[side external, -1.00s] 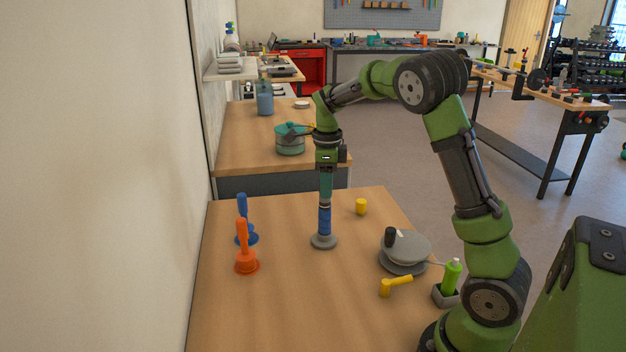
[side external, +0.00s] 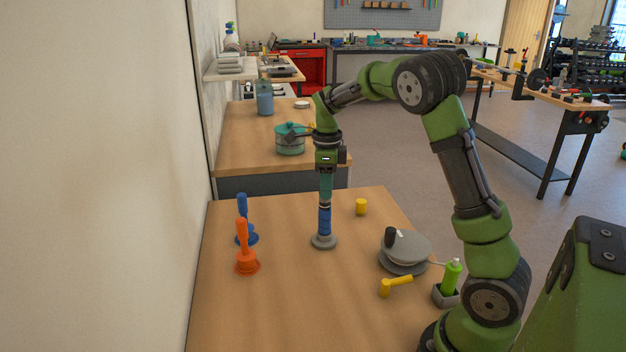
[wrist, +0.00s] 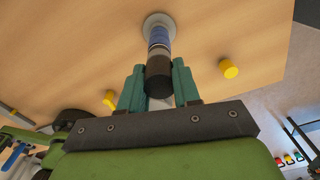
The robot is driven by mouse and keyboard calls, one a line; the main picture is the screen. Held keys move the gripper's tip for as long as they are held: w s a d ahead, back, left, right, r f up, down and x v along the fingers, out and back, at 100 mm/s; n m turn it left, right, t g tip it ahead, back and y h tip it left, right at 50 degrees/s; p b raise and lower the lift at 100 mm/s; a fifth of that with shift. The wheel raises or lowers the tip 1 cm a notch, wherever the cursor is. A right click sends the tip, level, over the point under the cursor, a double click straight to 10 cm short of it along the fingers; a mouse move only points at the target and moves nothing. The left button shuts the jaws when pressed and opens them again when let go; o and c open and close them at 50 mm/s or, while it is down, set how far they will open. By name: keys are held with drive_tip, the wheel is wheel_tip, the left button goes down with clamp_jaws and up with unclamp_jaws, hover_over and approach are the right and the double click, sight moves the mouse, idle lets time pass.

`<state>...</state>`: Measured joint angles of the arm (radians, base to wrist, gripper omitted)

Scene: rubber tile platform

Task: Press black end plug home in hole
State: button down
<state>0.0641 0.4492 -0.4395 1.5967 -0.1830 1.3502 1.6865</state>
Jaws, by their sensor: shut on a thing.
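A blue tube (side external: 324,221) stands upright on a round grey base (side external: 323,242) on the wooden table. The tube also shows in the wrist view (wrist: 158,38), above the black end plug (wrist: 158,76) in the picture. My gripper (side external: 325,197) points straight down over the tube's top, in line with it. Its two teal fingers (wrist: 158,82) are shut on the black plug, one on each side. A grey band shows between plug and blue tube. The hole is hidden, and I cannot tell how deep the plug sits.
Orange (side external: 246,252) and blue (side external: 242,215) handled pieces stand at the left. A yellow cylinder (side external: 361,207) stands right of the tube. Grey discs (side external: 404,252), a yellow angled piece (side external: 394,285) and a green bottle (side external: 453,274) sit at the right. The front table is clear.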

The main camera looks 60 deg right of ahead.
drive_tip(key=shift+f, duration=0.15)
idle(0.6)
drive_tip(key=c, duration=0.7)
unclamp_jaws()
drive_tip(key=shift+a, duration=0.1)
wheel_tip(320, 180, up, 16)
drive_tip(key=s+a+f+n+t, duration=0.2)
drive_tip(key=s+a+n, duration=0.3)
drive_tip(key=n, duration=0.3)
drive_tip(key=s+a+f+n+t+y, duration=0.1)
drive_tip(key=s+a+f+n+t, duration=0.1)
drive_tip(key=s+a+n, duration=0.4)
drive_tip(key=s+a+f+n+t+y, duration=0.1)
drive_tip(key=s+a+f+n+t, duration=0.1)
drive_tip(key=s+a+n, duration=0.4)
drive_tip(key=shift+s+a+f+n+t, duration=0.1)
drive_tip(key=shift+a+n+t, duration=0.1)
drive_tip(key=shift+a+n, duration=0.6)
drive_tip(key=shift+w+a+r+n+t, duration=0.1)
drive_tip(key=shift+a+n+t, duration=0.15)
drive_tip(key=shift+n, duration=0.95)
drive_tip(key=shift+s+a+f+n+t, duration=0.15)
drive_tip(key=shift+a+n, duration=0.4)
drive_tip(key=shift+n, duration=0.45)
